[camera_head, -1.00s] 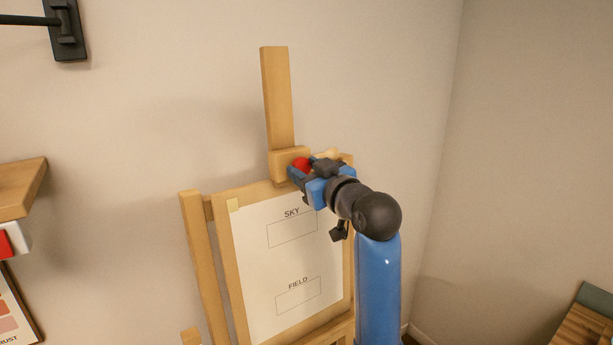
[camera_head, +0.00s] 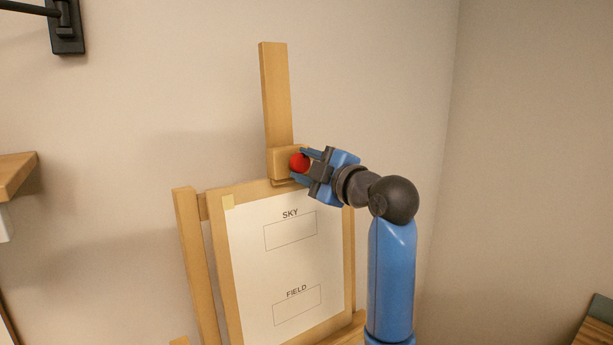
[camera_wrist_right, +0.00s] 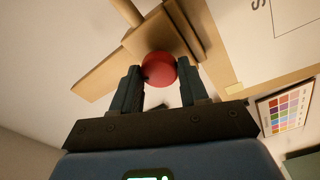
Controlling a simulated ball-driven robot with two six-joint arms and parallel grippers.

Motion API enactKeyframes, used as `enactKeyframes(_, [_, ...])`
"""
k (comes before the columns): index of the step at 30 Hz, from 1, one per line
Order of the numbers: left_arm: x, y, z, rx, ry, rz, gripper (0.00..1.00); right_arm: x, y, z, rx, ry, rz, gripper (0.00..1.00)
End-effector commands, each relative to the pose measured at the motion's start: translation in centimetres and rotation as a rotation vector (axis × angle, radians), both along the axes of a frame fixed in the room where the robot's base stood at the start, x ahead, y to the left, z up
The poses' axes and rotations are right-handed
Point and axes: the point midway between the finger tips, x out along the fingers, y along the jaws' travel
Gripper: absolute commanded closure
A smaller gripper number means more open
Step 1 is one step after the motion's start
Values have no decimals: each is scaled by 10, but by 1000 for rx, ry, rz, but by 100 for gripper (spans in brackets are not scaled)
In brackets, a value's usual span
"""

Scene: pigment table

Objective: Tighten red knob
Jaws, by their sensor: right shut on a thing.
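The red knob (camera_head: 299,162) is a round ball on the front of the wooden clamp block (camera_head: 282,165) at the top of the easel. My right gripper (camera_head: 303,166) reaches it from the right, with one finger above and one below the knob. In the right wrist view the red knob (camera_wrist_right: 159,69) sits between the two dark fingertips (camera_wrist_right: 160,75), and the gripper is shut on it. My left gripper is not in view.
The easel holds a white sheet (camera_head: 275,275) marked SKY and FIELD, just below the clamp. A wooden mast (camera_head: 275,95) rises above it. A wooden shelf (camera_head: 18,172) is at the left edge. Wall space right of the arm is clear.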

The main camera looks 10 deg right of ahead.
Motion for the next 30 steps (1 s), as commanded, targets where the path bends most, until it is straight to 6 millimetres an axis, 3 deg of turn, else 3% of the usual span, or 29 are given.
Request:
enactKeyframes(12, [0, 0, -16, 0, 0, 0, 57, 0, -1, 0, -192, -81, 21, 87])
enactKeyframes(29, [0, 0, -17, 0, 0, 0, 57, 0, -1, 1, -220, -92, 24, 87])
enactKeyframes(30, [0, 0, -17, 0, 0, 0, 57, 0, -1, 1, -220, -92, 24, 52])
